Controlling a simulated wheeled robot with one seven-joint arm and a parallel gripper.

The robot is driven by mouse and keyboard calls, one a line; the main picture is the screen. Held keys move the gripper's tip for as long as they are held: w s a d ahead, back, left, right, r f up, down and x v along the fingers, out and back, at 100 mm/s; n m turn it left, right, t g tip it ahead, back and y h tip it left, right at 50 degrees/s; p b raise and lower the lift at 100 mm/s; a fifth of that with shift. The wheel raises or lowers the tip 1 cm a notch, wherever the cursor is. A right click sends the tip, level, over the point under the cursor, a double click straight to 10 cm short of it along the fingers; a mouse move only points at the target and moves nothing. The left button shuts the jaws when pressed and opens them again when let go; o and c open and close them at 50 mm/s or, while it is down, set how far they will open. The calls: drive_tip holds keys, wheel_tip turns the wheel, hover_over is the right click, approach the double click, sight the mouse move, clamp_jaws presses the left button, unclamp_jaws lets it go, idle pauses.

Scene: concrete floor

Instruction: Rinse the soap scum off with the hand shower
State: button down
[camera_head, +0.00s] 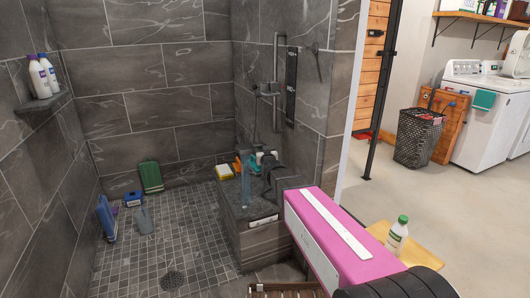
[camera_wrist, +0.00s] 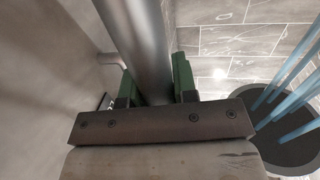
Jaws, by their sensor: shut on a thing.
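My gripper (camera_wrist: 156,82) is shut on the grey metal handle of the hand shower (camera_wrist: 135,35) in the wrist view, with a green pad on each side. The round dark shower head (camera_wrist: 285,148) is at the right. Pale blue water streams (camera_wrist: 290,100) come from its face. In the head view my gripper (camera_head: 270,172) is over the tiled bench, and the blue water (camera_head: 246,185) shows just left of it. The hand shower is mostly hidden there. I cannot make out soap scum clearly on the dark veined tiles.
Bottles (camera_head: 42,75) stand on the left corner shelf. A green object (camera_head: 150,177), a blue box (camera_head: 133,199) and a grey item (camera_head: 144,220) are on the shower floor. A yellow sponge (camera_head: 224,172) is on the bench (camera_head: 262,238). The mid shower floor is clear.

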drive_tip(key=shift+s+a, duration=0.35)
drive_tip(key=shift+a, duration=0.5)
drive_tip(key=shift+s+a, duration=0.35)
drive_tip(key=shift+a, duration=0.5)
drive_tip(key=shift+s, duration=0.1)
